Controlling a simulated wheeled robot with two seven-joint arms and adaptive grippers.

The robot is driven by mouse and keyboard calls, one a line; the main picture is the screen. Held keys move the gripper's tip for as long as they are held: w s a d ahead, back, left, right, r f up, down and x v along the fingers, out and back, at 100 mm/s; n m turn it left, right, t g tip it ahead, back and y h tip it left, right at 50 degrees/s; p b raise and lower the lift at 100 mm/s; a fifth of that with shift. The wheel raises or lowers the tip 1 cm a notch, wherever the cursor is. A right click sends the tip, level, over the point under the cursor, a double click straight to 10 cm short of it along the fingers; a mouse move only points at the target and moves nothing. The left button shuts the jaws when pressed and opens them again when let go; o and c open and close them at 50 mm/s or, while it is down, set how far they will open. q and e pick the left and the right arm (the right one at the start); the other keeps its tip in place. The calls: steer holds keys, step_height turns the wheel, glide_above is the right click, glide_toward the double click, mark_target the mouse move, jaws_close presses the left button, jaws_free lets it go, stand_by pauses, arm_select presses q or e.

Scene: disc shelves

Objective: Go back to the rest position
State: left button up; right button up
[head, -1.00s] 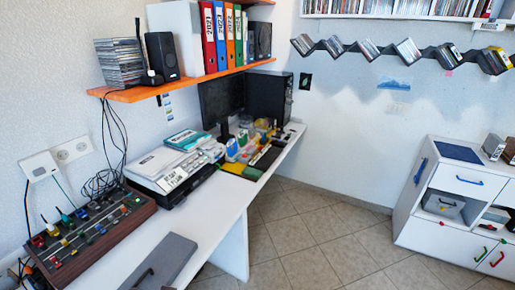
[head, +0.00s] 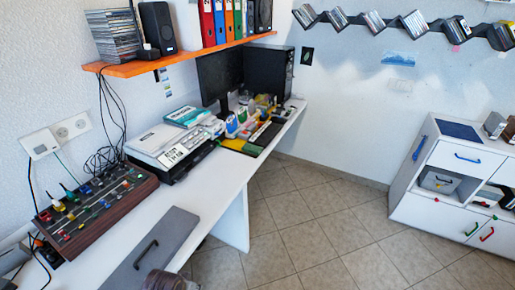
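Neither of my grippers can be made out in the head view. A small brownish rounded shape (head: 163,281) shows at the bottom edge, in front of the grey panel with a black handle (head: 150,248) on the white desk. It is cut off by the frame, and I cannot tell what it is.
The white desk (head: 226,192) runs along the left wall with a mixer board (head: 95,215), a printer (head: 170,150) and a monitor (head: 220,78). An orange shelf (head: 130,68) hangs above. A white cabinet (head: 440,215) stands at right. The tiled floor (head: 310,225) between is clear.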

arm_select(q)
steer(key=s+a+f+g+p, duration=0.1)
steer(key=s+a+f, duration=0.15)
steer(key=f, duration=1.05)
steer(key=s+a+f, duration=0.1)
steer(key=s+f, duration=0.3)
steer(key=f, duration=0.9)
steer(key=s+a+f, duration=0.3)
steer(key=s+f, duration=0.4)
steer(key=s, duration=0.2)
steer(key=s+a+f+y, duration=0.1)
steer(key=s+a+f, duration=0.2)
steer(key=s+f, duration=0.4)
steer(key=shift+s+a+f+m+g+p, duration=0.25)
steer(key=shift+s+a+g+p, duration=0.2)
steer(key=shift+s, duration=0.45)
arm_select(e)
steer(key=shift+s+d+r, duration=0.2)
steer(key=shift+s+r, duration=0.05)
steer(key=shift+s, duration=0.45)
steer(key=shift+s+d+r, duration=0.15)
steer(key=shift+s+r, duration=0.05)
steer(key=shift+s, duration=0.45)
arm_select(q)
steer(key=shift+s, duration=0.15)
